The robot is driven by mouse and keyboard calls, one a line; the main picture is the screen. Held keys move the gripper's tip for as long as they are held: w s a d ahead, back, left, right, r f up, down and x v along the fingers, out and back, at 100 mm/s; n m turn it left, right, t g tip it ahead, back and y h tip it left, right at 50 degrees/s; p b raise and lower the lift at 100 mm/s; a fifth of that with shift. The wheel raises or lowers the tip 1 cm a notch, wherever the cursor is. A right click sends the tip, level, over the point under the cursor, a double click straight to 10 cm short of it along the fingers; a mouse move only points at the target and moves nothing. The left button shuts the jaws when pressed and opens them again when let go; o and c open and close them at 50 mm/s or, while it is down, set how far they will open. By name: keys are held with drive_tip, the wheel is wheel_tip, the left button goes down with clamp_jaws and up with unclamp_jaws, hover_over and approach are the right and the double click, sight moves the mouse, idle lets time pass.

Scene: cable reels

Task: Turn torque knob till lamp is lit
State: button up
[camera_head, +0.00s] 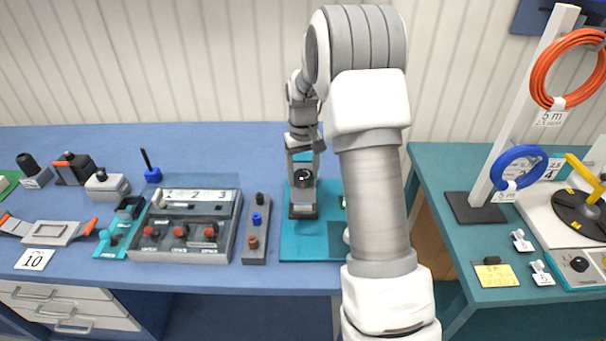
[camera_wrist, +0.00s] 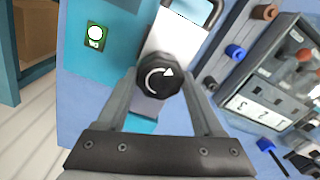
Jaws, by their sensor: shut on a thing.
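The black torque knob (camera_wrist: 160,82), with a white curved arrow on its face, sits on a light metal fixture in the wrist view. My gripper (camera_wrist: 161,78) has its two fingers on either side of the knob and is shut on it. In the head view the knob (camera_head: 304,178) shows below my gripper, on the fixture on a teal board (camera_head: 310,247). The lamp (camera_wrist: 95,34) is a white disc with a green rim on a small dark plate. In the head view my arm partly hides the lamp plate; I cannot tell surely whether it is lit.
Left of the fixture stand a grey strip with coloured pegs (camera_head: 256,230) and a grey tray numbered 1, 2, 3 (camera_head: 186,249). A teal table (camera_head: 450,240) at the right holds a post with orange and blue cable coils (camera_head: 520,167). A gap separates the two tables.

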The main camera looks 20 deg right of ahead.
drive_tip(key=shift+m, duration=1.1)
drive_tip(key=o, duration=1.4)
wheel_tip(320, 180, up, 18)
drive_tip(key=shift+f, duration=0.25)
